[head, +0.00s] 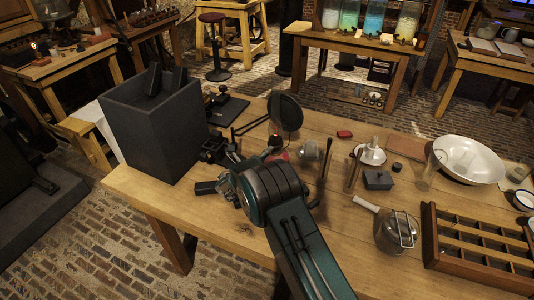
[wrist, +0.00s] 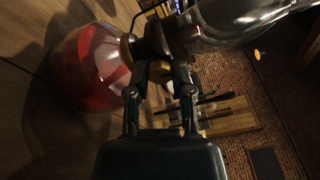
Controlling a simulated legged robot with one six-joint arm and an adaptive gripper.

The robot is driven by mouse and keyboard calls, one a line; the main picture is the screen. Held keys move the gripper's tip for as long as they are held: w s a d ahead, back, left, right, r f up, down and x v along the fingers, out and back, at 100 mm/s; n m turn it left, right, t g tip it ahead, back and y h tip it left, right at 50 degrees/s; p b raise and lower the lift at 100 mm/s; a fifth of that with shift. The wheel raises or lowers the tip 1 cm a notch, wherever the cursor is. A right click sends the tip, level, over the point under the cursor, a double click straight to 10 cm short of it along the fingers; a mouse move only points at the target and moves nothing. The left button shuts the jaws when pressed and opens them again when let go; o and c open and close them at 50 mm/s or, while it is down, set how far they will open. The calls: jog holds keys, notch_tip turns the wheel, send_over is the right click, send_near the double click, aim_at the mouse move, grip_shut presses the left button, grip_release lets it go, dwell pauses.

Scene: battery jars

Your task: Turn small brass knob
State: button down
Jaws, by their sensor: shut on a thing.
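A small round brass knob (wrist: 160,72) shows in the wrist view, just beyond and between the fingertips of my gripper (wrist: 159,88). The two fingers stand on either side and are shut on it. The knob sits by a dark fitting (wrist: 152,42) with a yellowish collar, between a rounded vessel with red in it (wrist: 95,68) and a clear glass piece (wrist: 232,20). In the head view my arm reaches over the wooden table, and the knob and my fingertips cannot be made out there.
On the table (head: 235,228), a tall dark grey box (head: 152,130) stands left of my arm. A black round disc (head: 285,112) stands behind it. To the right are a glass jar (head: 396,232), a white bowl (head: 468,160) and a divided wooden tray (head: 478,250).

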jog(key=shift+c, duration=2.4)
grip_release()
jog(key=shift+a+f, duration=0.1)
jog(key=shift+f, duration=0.2)
jog(key=shift+r, duration=0.2)
jog(key=v, duration=1.2)
